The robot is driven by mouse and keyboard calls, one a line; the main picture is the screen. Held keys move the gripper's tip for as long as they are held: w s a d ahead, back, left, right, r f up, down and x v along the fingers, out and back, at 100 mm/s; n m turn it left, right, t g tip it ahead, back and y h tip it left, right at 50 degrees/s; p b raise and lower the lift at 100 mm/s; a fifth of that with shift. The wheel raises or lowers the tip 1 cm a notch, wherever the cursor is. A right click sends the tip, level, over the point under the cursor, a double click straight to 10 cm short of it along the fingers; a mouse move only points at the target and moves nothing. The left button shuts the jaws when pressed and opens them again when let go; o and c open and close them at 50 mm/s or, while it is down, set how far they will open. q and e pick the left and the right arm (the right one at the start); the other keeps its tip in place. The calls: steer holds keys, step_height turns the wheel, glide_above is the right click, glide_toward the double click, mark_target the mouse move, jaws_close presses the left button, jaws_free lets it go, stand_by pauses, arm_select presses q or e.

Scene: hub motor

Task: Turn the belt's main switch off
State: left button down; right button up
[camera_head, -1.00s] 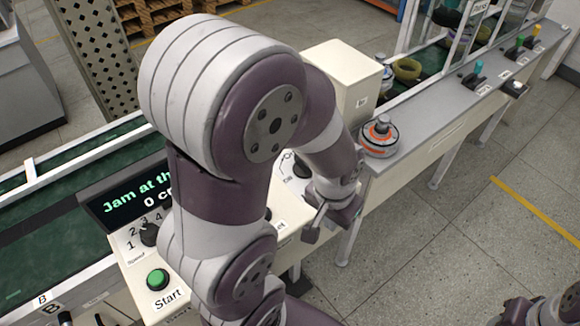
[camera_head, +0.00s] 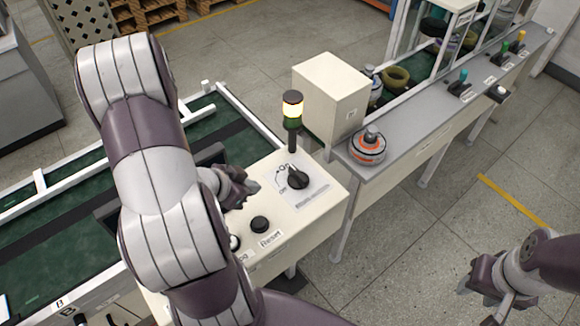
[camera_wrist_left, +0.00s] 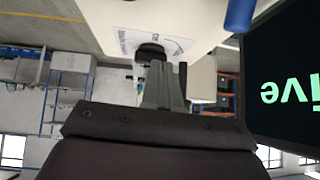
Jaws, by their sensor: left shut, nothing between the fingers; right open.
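The main switch (camera_head: 298,179) is a black rotary knob on the cream control panel (camera_head: 325,190), with On and Off marks to its left. Its handle appears to slant towards the On mark, but it is too small to be sure. My left gripper (camera_head: 252,187) is shut and empty, just left of the switch and seemingly apart from it. In the left wrist view my left gripper (camera_wrist_left: 164,75) points towards a black knob (camera_wrist_left: 151,52) on the pale panel, partly behind the fingertips. My right gripper (camera_head: 482,300) is open and empty at the lower right, away from the panel.
A signal lamp (camera_head: 292,104) glows pale yellow behind the switch. A black Reset button (camera_head: 260,224) sits in front. The display (camera_wrist_left: 285,85) is close beside my left gripper.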

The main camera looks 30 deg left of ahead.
arm_select(q)
steer(key=s+r+h, duration=0.1)
steer(key=b, duration=0.1)
glide_toward(300, 183)
steer(key=f, duration=0.1)
steer(key=s+f, duration=0.1)
steer(key=f, duration=0.1)
steer(key=shift+f+t, duration=0.3)
steer(key=shift+t, duration=0.1)
steer(key=w, duration=0.2)
steer(key=w+d+p, duration=0.1)
steer(key=shift+w+d+f, duration=0.1)
steer(key=shift+w+f, duration=0.05)
steer(key=shift+f, duration=0.15)
steer(key=shift+w+d, duration=0.25)
steer(key=shift+w, duration=0.3)
steer(key=shift+f, duration=0.1)
